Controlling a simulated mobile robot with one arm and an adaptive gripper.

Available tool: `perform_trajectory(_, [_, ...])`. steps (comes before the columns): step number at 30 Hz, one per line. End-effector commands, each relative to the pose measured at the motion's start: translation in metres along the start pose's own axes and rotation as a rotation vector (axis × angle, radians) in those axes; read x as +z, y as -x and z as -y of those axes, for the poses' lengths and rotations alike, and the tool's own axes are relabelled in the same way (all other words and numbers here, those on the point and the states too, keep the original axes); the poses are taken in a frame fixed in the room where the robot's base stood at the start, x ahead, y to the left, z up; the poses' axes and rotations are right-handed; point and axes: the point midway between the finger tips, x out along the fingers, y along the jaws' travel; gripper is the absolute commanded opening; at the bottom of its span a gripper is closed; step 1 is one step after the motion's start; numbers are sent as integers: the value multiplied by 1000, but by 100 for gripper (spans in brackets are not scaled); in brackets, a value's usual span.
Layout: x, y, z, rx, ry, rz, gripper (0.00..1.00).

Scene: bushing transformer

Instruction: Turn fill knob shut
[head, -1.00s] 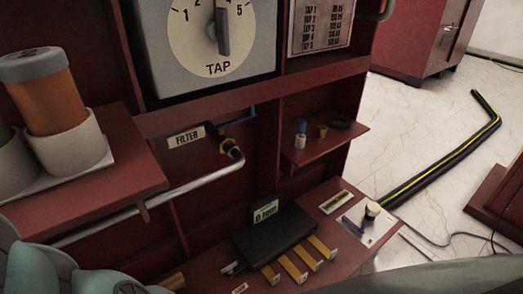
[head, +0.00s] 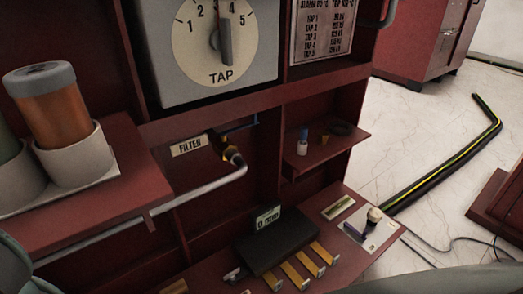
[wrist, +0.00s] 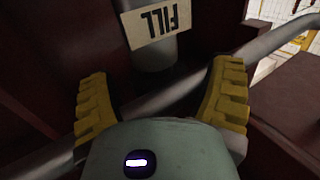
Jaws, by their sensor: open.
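No FILL label or gripper fingers show in the head view.
A grey pipe (wrist: 265,45) runs diagonally behind my gripper. A shelf with an orange canister (head: 58,110) juts out at left. A striped hose (head: 450,155) lies on the floor.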

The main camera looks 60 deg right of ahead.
Motion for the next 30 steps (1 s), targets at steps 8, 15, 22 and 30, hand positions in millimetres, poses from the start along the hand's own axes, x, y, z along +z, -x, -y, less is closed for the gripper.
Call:
perform_trajectory(8, [0, -1, -2, 4, 1, 1, 80])
perform_trajectory(15, [1, -1, -1, 3, 1, 1, 59])
perform_trajectory(22, [1, -1, -1, 1, 1, 1, 36])
perform_trajectory(30, [1, -1, 0, 1, 1, 1, 13])
